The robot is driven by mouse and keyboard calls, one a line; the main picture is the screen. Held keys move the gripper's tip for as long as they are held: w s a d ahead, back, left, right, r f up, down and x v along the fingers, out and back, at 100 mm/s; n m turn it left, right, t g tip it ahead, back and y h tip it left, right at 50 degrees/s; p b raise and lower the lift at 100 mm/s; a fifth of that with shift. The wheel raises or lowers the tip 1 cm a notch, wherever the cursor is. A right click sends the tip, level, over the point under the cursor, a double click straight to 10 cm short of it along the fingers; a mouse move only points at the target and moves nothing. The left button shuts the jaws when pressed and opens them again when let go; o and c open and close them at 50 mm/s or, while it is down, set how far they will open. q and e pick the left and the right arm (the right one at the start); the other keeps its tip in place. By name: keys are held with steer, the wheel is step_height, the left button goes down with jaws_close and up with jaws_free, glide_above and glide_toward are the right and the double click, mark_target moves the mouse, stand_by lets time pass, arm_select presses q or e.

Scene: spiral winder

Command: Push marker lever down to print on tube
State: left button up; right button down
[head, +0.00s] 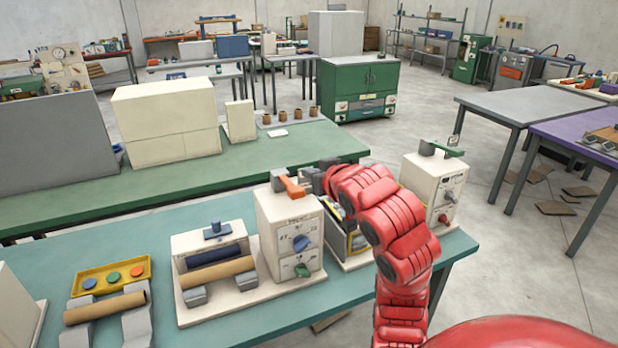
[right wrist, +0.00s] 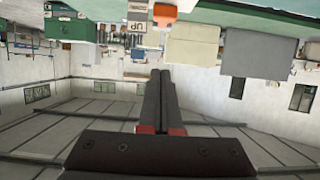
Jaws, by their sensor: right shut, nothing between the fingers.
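A cream box (head: 290,235) with a blue and a green knob carries an orange lever (head: 290,187) on top. The orange lever also shows near my fingertips in the right wrist view (right wrist: 165,13), where the picture is upside down. My red right arm reaches in from the lower right. A tan tube (head: 217,272) lies on a roller unit (head: 180,262) to the left. My left gripper is out of view.
A second cream box (head: 436,180) with a green lever on top stands to the right. My arm partly covers a device between the two boxes. A yellow button tray (head: 110,272) and another tube (head: 104,307) are at the left. Bare teal tabletop (head: 75,248) lies behind the tray.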

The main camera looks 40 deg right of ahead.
steer(key=p, duration=0.3)
glide_above(299, 196)
steer(key=f, duration=0.3)
steer(key=shift+w+f, duration=0.15)
steer(key=shift+w, duration=0.1)
step_height(299, 196, down, 2)
steer(key=shift+s+d+f, duration=0.1)
steer(key=shift+f, duration=0.1)
steer(key=shift+s+f+p, duration=0.15)
steer(key=shift+f+p, duration=0.4)
steer(key=shift+f, duration=0.35)
